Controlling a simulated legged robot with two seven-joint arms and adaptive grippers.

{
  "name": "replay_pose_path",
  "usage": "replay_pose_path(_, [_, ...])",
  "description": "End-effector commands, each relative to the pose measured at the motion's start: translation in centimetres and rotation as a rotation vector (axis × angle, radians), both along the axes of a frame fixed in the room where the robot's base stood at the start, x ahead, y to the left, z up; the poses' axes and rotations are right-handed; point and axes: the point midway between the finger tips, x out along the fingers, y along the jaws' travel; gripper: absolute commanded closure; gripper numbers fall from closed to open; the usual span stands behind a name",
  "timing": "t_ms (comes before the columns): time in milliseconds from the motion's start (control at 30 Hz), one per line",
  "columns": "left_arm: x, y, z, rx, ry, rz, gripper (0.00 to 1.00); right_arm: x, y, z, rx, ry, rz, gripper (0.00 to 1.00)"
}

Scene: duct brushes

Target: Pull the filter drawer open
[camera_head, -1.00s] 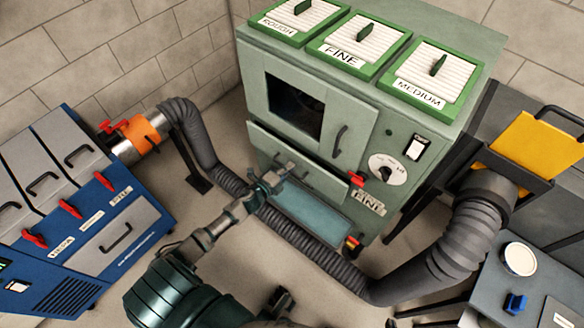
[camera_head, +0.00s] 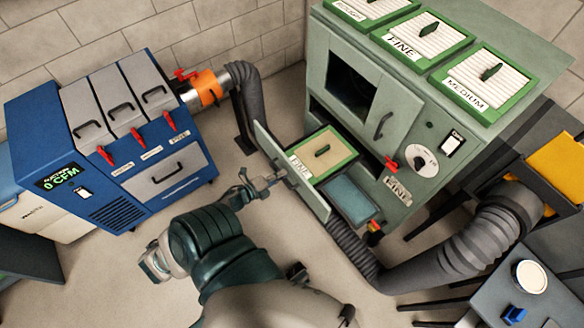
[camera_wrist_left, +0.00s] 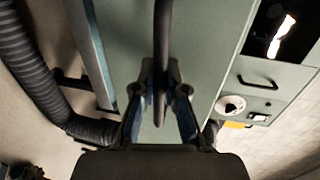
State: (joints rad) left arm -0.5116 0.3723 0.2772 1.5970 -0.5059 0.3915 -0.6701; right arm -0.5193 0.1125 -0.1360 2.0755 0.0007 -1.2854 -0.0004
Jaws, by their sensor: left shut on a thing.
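The filter drawer (camera_head: 292,172) stands pulled out from the front of the green cabinet (camera_head: 395,110). Inside it lies a green-framed filter labelled FINE (camera_head: 322,153). My left gripper (camera_head: 277,178) is at the outer face of the drawer front. In the left wrist view my left gripper (camera_wrist_left: 160,95) is shut on the dark bar handle (camera_wrist_left: 162,40), which runs between its fingers. The handle is mostly hidden by the gripper in the head view.
A grey ribbed hose (camera_head: 350,255) runs along the floor below the drawer. A blue machine (camera_head: 100,150) stands at left. A grey table (camera_head: 520,290) is at lower right.

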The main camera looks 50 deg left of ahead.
Motion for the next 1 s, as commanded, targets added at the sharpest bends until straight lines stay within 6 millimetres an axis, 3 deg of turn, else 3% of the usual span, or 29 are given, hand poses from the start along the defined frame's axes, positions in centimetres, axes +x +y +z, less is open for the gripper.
replay_pose_path(300, [-2.9, -0.4, 0.0, -0.004, -0.004, -0.012, 1.0, -0.1, 0.2, -1.5, 0.001, 0.004, 0.001, 1.0])
replay_pose_path(733, [-3.2, -0.4, -0.1, -0.004, -0.002, -0.01, 1.0, -0.1, 0.1, -1.8, 0.001, 0.004, 0.001, 1.0])
replay_pose_path(767, [-3.2, -0.4, -0.1, -0.005, -0.002, -0.011, 0.84, -0.1, 0.1, -1.8, 0.001, 0.004, 0.001, 1.0])
replay_pose_path(833, [-3.2, -0.4, -0.1, -0.005, -0.003, -0.011, 0.67, -0.1, 0.1, -1.8, 0.001, 0.004, 0.001, 1.0])
replay_pose_path(1000, [-3.1, -0.4, 0.0, -0.005, -0.005, -0.012, 0.63, -0.1, 0.1, -1.8, 0.001, 0.004, 0.001, 1.0])
